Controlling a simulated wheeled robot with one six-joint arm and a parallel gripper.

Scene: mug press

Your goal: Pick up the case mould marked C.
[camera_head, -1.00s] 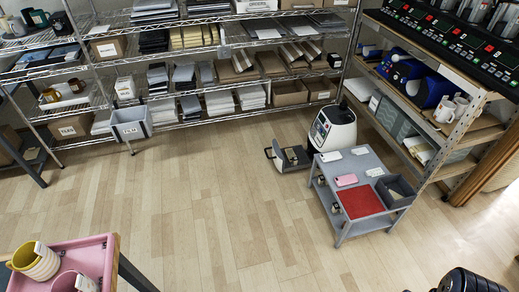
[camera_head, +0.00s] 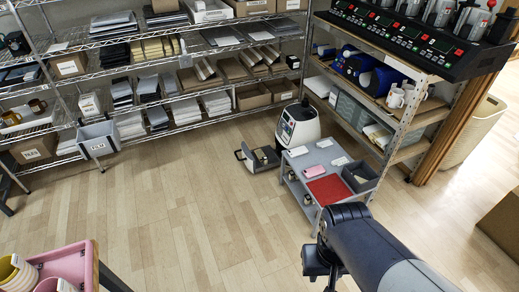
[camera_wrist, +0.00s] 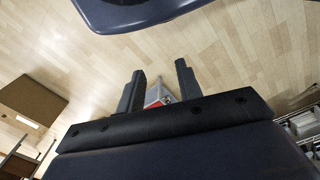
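I cannot make out a mould marked C in either view. Small tan and dark blocks (camera_head: 307,199) sit at the lower level of the grey cart (camera_head: 321,157); they could be moulds, but any marks are too small to read. My gripper (camera_wrist: 160,82) shows in the wrist view with its two dark fingers apart and nothing between them up close. The cart's red mat (camera_wrist: 163,100) shows far off beyond the fingers. In the head view my arm stretches in from the lower right, in front of the cart; the fingertips are not clear there.
The cart top holds a red mat (camera_head: 328,189), a pink phone-like case (camera_head: 312,172), pale cases and a dark bin (camera_head: 360,177). A pink-topped table (camera_head: 72,264) is lower left. Mid floor is clear.

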